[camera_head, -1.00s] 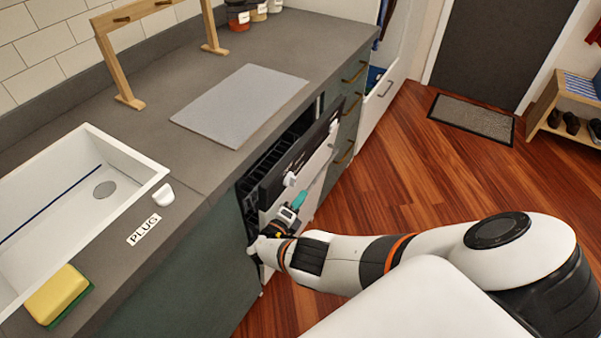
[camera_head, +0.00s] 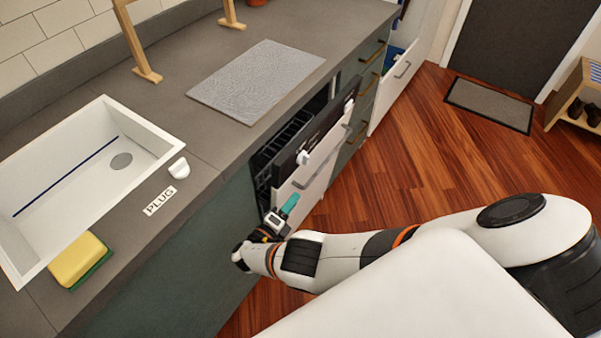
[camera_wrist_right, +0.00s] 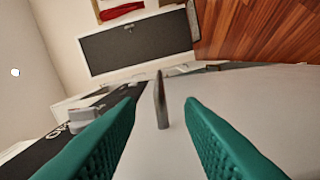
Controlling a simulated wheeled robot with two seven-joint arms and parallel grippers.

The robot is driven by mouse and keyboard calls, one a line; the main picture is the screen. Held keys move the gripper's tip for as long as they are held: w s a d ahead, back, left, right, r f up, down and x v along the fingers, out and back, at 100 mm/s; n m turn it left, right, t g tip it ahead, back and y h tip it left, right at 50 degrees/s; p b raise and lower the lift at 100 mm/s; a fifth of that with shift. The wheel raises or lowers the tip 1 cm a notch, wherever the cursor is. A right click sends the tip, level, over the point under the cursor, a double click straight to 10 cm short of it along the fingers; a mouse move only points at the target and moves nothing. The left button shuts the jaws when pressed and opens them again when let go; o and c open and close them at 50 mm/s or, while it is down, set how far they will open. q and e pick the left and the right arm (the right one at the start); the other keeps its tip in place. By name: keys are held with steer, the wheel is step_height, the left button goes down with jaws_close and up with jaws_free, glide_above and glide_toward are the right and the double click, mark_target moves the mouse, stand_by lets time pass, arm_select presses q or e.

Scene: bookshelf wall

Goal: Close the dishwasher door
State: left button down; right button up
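The dishwasher door (camera_head: 310,166) is partly open, tilted out from the counter front, with a dark top edge and a white front. A dark rack (camera_head: 284,140) shows in the gap behind it. My right gripper (camera_head: 290,204) is low at the door's near side, its teal fingers pointing along the white front. In the right wrist view the two teal fingers (camera_wrist_right: 160,112) are spread apart, with the metal door handle (camera_wrist_right: 161,100) between and beyond them. I cannot tell whether they touch the door (camera_wrist_right: 260,115). My left gripper is out of view.
The counter (camera_head: 215,130) holds a sink (camera_head: 52,222), a yellow sponge (camera_head: 78,262) and a grey mat (camera_head: 258,80). The wooden floor (camera_head: 400,170) in front is mostly clear.

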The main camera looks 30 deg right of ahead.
steer(key=shift+s+a, duration=0.25)
steer(key=shift+a, duration=0.35)
